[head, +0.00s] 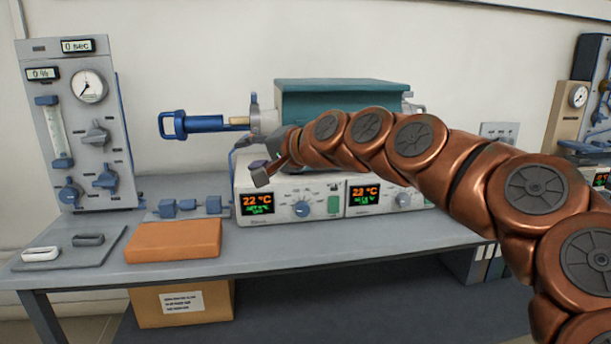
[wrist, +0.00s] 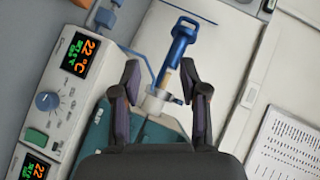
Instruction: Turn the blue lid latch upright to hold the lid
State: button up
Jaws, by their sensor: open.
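The furnace's teal lid (head: 340,101) is down on its body in the head view; part of it also shows between and below my fingers in the wrist view (wrist: 160,132). A blue rod with a loop handle (head: 195,124) sticks out of the furnace's left end; it also shows beyond my fingertips (wrist: 180,42). A small blue-grey piece (head: 254,101) stands at that end beside the lid. I cannot tell for sure that it is the lid latch. My gripper (wrist: 160,72) is open, with nothing held, over the furnace's left end. My arm hides part of the furnace front.
Two controllers reading 22 °C (head: 258,203) sit under the furnace. A gauge panel (head: 82,125) stands at the left. An orange block (head: 174,241) and a grey plate (head: 60,250) lie on the bench (head: 300,255). The bench front is mostly clear.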

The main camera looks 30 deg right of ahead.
jog(key=w+d+f+m+t+h+b, duration=0.15)
jog(key=d+m+b, duration=0.25)
jog(key=d, duration=0.6)
jog(key=w+d+f+m+t+h+b, duration=0.1)
jog(key=d+f+m+t+h+b, duration=0.25)
jog(key=d, duration=0.55)
jog(key=w+g+b, duration=0.1)
jog(key=w, duration=0.6)
jog(key=shift+w+r, duration=0.25)
jog(key=shift+r, duration=0.2)
jog(key=shift+c, duration=0.2)
grip_shut()
